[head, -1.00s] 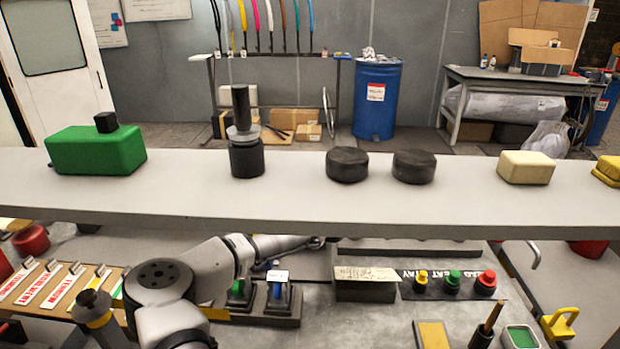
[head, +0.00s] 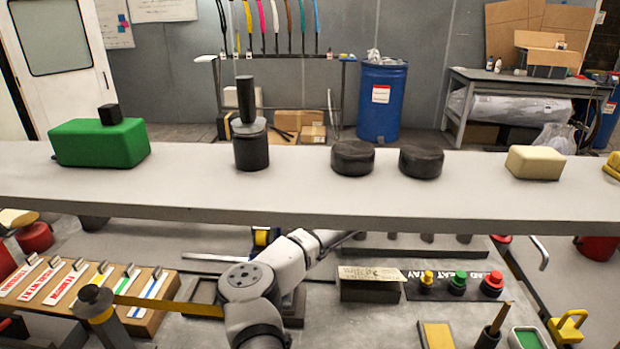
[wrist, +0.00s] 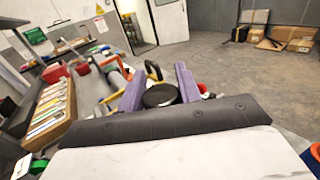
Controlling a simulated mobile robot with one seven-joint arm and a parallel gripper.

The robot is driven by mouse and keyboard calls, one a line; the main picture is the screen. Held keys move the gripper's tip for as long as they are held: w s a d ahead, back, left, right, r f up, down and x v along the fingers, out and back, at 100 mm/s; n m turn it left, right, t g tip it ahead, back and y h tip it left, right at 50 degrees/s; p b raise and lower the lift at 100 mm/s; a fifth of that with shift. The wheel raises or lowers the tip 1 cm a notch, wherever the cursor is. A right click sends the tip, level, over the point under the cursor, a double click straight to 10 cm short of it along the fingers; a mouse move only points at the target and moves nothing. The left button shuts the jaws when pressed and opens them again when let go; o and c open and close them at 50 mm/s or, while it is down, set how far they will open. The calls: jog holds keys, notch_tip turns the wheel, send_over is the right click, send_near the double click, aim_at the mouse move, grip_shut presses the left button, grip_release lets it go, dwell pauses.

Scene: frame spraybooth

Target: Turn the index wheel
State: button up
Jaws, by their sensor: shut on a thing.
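In the wrist view my gripper (wrist: 160,88) has two purple fingers standing on either side of a black round disc (wrist: 160,96), shut on it. I cannot tell whether this disc is the index wheel. No clearly marked index wheel shows in the head view. There my arm (head: 275,275) runs under the long grey shelf, and its gripper end is hidden. A grey post with a dark round top (head: 94,297) stands at the lower left. A yellow strip (head: 170,306) runs right from it towards my arm.
The grey shelf (head: 300,205) crosses above the bench, carrying a green block (head: 100,145), a black upright tool and dark round pieces. A rack of labelled strips (head: 85,285) lies lower left. A button panel (head: 455,290) and an open green tin (head: 527,339) lie right of my arm.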

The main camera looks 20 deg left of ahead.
jog(key=shift+a+r, duration=0.1)
jog(key=shift+r, duration=0.05)
jog(key=o, duration=1)
jog(key=shift+s+d, duration=0.1)
jog(key=shift+d, duration=0.2)
jog(key=b+v, duration=0.3)
jog(key=v, duration=1)
jog(key=shift+d, duration=0.15)
jog(key=shift+c, duration=0.3)
